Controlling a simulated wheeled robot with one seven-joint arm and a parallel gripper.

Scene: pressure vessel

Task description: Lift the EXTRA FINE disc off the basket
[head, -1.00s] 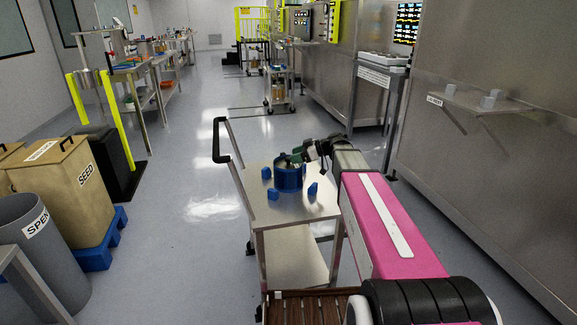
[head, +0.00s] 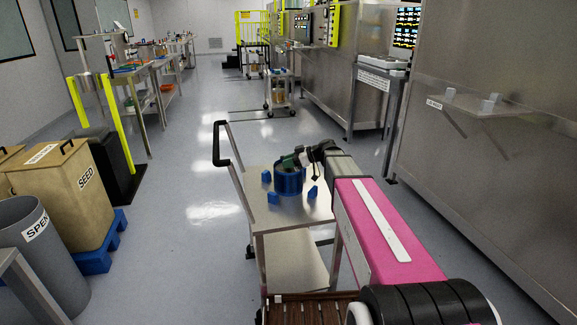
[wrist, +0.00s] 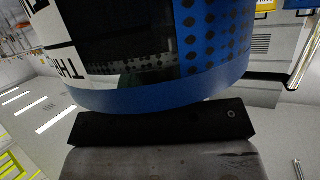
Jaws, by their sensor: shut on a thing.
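The blue round basket (head: 289,183) stands upright on the steel cart top, with a dark, greenish piece at its top. My gripper (head: 297,160) is at the basket's upper rim, reaching in from the right, and is shut. What it holds is small and mostly hidden; I take it to be the disc, but no EXTRA FINE lettering can be read. No clear gap between disc and basket can be made out.
Several small blue blocks (head: 273,197) surround the basket on the cart top (head: 262,215). The cart handle (head: 221,145) rises at its left. A wall shelf (head: 470,105) is at the right.

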